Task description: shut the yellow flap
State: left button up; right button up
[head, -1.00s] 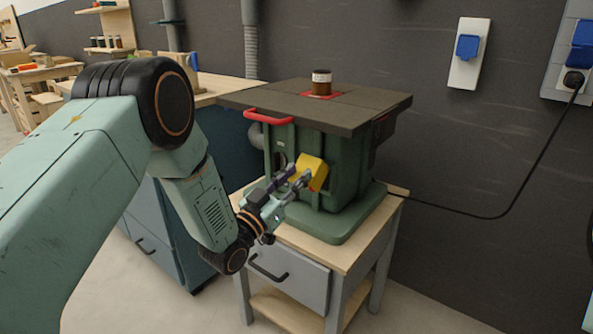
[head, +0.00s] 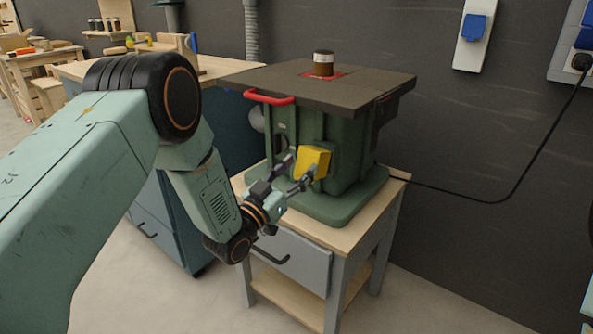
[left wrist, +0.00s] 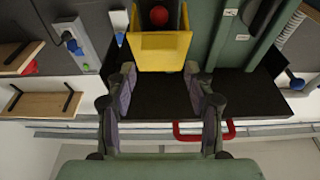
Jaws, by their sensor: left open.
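The yellow flap (head: 313,163) is on the front of the green machine (head: 345,165). It stands out from the housing. In the left wrist view the flap (left wrist: 160,53) shows its yellow face and side walls, with a red knob (left wrist: 159,16) between the walls. My left gripper (head: 300,167) is open right in front of the flap. In the left wrist view its fingertips (left wrist: 160,75) sit either side of the flap's near edge, with nothing between them; I cannot tell if they touch it. My right gripper is not in view.
The machine's dark top (head: 330,86) overhangs the flap, with a red handle (head: 268,97) at its front edge. The machine stands on a wooden stand (head: 345,237) with a drawer. A black cable (head: 470,200) runs to the wall. A blue cabinet is to the left.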

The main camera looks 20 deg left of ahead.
pick_arm(q)
jog(key=shift+s, duration=0.1)
jog(key=v, duration=1.2)
jog(key=shift+r, duration=0.1)
jog(key=shift+c, duration=0.4)
